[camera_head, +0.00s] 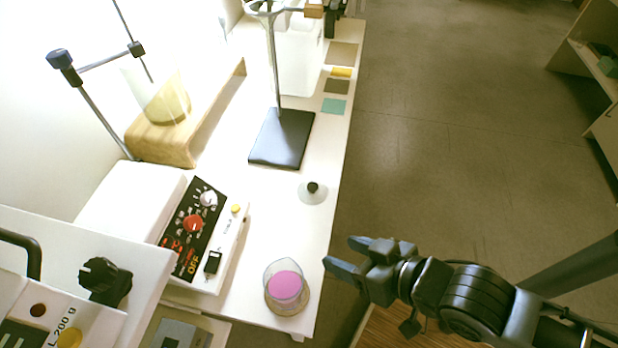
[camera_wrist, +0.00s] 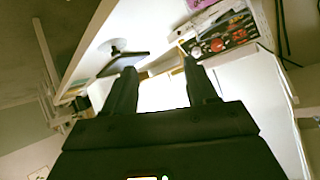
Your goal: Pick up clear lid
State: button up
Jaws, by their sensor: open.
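The clear lid (camera_head: 312,193) is a small see-through disc with a black knob on top. It lies on the white table (camera_head: 265,205) near its right edge, between the black stand base and the beaker in the head view. In the wrist view a small knobbed disc, seemingly the lid (camera_wrist: 120,51), shows left of my fingers. My gripper (camera_head: 342,255) is open and empty, off the table's right edge, nearer the camera than the lid and apart from it. The open fingers also show in the wrist view (camera_wrist: 160,66).
A glass beaker with pink contents (camera_head: 285,287) stands at the table's near right corner. A control box (camera_head: 195,228) is left of the lid. A stand with a black base (camera_head: 283,138) rises behind it. Free floor (camera_head: 440,130) lies right of the table.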

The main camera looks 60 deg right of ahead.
aim_at(313, 185)
jog(key=w+d+f+m+g, duration=0.1)
jog(key=w+d+f+m, duration=0.1)
jog(key=w, duration=0.1)
jog(key=w+d+f+m+g, duration=0.2)
jog(key=w, duration=0.1)
jog(key=w+d+f+m+g+h, duration=0.1)
jog(key=w+d+f+m+g, duration=0.1)
jog(key=w+d+f, duration=0.1)
jog(key=shift+w, duration=0.25)
jog(key=w+d+m+g, duration=0.1)
jog(key=w+d+m, duration=0.1)
jog(key=w+d+r+m+g, duration=0.1)
jog(key=w+d+m+g, duration=0.1)
jog(key=shift+w+d, duration=0.15)
jog(key=w+d+r+m+g, duration=0.1)
jog(key=m, duration=0.1)
jog(key=w+d+r+m+g+y, duration=0.1)
jog(key=d+r+m, duration=0.1)
jog(key=shift+w+d+r+g, duration=0.15)
jog(key=shift+w+r+g, duration=0.15)
jog(key=shift+g, duration=0.1)
jog(key=shift+w+d+f+p, duration=0.1)
jog(key=shift+d+f+p, duration=0.1)
jog(key=shift+f, duration=1.05)
jog(key=shift+d+f+p, duration=0.15)
jog(key=shift+f, duration=1.15)
jog(key=shift+w+d+f+p, duration=0.1)
jog(key=shift+d+f+p, duration=0.1)
jog(key=shift+f, duration=1.05)
jog(key=shift+c, duration=0.5)
